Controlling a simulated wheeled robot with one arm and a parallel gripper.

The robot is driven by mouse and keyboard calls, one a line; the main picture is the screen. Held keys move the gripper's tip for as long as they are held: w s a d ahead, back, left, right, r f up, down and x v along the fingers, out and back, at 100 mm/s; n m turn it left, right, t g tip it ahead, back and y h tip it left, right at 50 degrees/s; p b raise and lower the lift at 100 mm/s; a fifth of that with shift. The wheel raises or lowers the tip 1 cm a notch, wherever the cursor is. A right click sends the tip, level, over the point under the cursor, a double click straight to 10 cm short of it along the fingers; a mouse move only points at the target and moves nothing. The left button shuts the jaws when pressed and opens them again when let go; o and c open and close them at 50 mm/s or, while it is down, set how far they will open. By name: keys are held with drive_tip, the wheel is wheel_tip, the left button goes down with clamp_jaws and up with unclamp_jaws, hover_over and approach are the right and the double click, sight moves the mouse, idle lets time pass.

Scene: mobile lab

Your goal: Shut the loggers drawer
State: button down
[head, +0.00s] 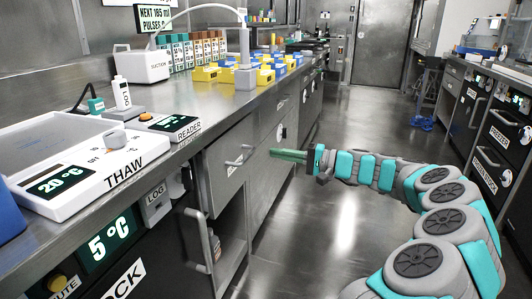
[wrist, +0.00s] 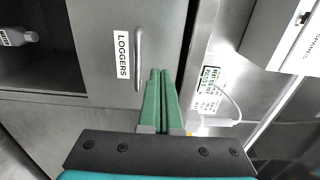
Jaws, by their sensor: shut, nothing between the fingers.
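The loggers drawer (wrist: 100,25) has a grey metal front with a white LOGGERS label (wrist: 122,54) and a bar handle (wrist: 138,58) in the wrist view. In the head view its front (head: 220,150) is below the bench edge, left of my gripper; I cannot tell how far it stands out. My gripper (head: 272,152) has green fingers pressed together with nothing between them. In the wrist view the fingertips (wrist: 158,72) are beside the handle, on the bench side, in front of the drawer face. Whether they touch it is unclear.
Below the drawer is an open dark compartment with a bottle (wrist: 18,37). A vertical bar handle (head: 200,238) stands out low at the left. The bench top holds a thaw unit (head: 120,172), a reader (head: 170,125) and yellow and blue blocks.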

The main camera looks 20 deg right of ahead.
sight(230, 146)
drive_tip(key=x, duration=1.2)
drive_tip(key=shift+w+a, duration=0.15)
drive_tip(key=shift+a, duration=0.1)
drive_tip(key=x, duration=0.4)
drive_tip(key=shift+f, duration=0.15)
drive_tip(key=shift+w+a, duration=0.1)
drive_tip(key=shift+a, duration=0.15)
drive_tip(key=shift+w+r, duration=0.1)
drive_tip(key=shift+r, duration=0.1)
